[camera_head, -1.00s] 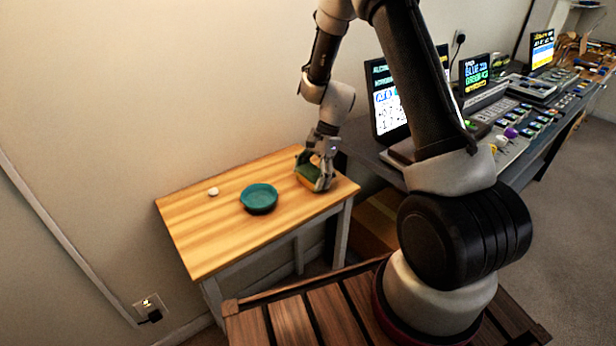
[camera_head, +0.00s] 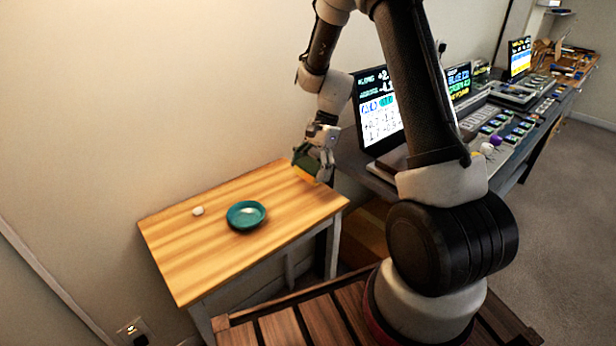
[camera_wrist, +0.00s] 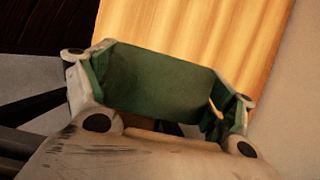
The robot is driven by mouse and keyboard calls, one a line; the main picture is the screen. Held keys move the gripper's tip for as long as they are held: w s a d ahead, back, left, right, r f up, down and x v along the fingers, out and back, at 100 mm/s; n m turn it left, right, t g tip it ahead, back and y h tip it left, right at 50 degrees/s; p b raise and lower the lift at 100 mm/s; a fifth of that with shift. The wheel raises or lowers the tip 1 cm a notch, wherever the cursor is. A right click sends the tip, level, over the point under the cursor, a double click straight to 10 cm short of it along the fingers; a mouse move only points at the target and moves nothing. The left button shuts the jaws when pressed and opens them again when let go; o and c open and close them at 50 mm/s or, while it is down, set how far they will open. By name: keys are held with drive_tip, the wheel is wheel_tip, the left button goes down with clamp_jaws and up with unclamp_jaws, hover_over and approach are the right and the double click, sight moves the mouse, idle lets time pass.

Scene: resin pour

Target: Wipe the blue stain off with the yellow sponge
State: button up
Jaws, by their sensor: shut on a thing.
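My gripper (camera_head: 312,164) is shut on the yellow sponge (camera_head: 306,174), which has a green side, over the right end of the wooden table. In the wrist view the sponge's green face (camera_wrist: 160,88) fills the space between the two fingers (camera_wrist: 160,92). The sponge appears to be a little above the table top, though the exact gap is hard to judge. No blue stain shows on the bare wood in either view; the part under the gripper is hidden.
A teal bowl (camera_head: 246,215) stands mid-table, left of my gripper. A small white object (camera_head: 198,211) lies near the back left of the wooden table (camera_head: 190,262). A long bench (camera_head: 505,165) with screens stands to the right. The table's front left is clear.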

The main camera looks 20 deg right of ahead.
drive_tip(key=shift+r, duration=1.4)
drive_tip(key=shift+a, duration=0.1)
